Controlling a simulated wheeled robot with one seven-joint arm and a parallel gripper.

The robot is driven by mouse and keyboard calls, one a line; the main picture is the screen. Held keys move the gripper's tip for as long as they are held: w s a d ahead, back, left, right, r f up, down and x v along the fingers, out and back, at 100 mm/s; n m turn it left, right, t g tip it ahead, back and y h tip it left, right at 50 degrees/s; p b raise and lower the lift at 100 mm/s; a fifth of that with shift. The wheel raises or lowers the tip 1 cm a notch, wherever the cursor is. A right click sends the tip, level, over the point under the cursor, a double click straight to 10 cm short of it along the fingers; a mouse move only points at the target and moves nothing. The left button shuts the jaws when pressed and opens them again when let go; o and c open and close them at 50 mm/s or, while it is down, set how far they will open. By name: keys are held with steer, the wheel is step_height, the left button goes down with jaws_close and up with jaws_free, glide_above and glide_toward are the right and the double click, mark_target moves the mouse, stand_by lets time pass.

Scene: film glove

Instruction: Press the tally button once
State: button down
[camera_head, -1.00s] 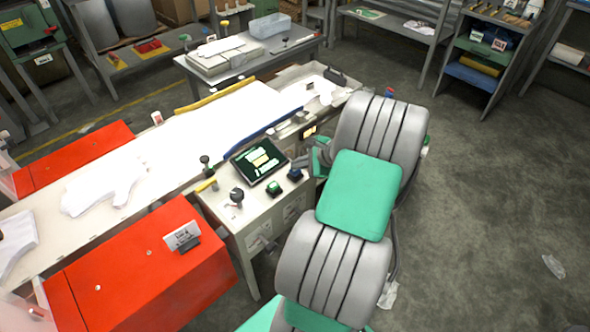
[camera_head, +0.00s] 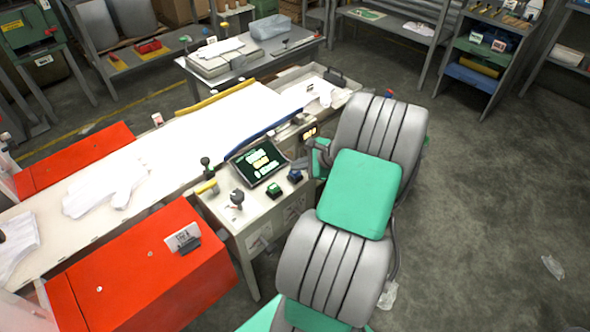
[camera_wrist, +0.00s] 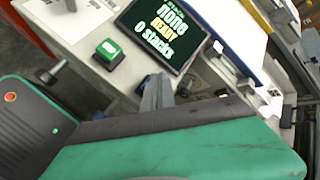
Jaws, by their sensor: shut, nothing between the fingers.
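A green push button (camera_head: 273,190) and a blue push button (camera_head: 295,175) stand on the small table in front of a tilted screen (camera_head: 258,163). I cannot tell from a label which one is the tally button. The wrist view shows the green button (camera_wrist: 108,54) and the screen (camera_wrist: 165,35), which reads "none", "READY" and "0 stacks". My gripper (camera_head: 301,162) is shut and empty, close to the blue button; the picture does not settle whether they touch.
A dark knob-topped post (camera_head: 237,198) and a yellow-handled item (camera_head: 206,187) stand left of the buttons. A blue rail (camera_head: 262,128) runs behind the screen along the white worktable (camera_head: 165,150). A red cabinet (camera_head: 140,270) stands front left. Floor to the right is mostly clear.

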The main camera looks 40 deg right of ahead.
mark_target(298, 173)
steer(key=shift+r+p, duration=0.3)
steer(key=shift+r, duration=0.2)
step_height(298, 173, up, 5)
steer(key=p, duration=0.5)
steer(key=shift+r, duration=0.1)
stand_by(0.4)
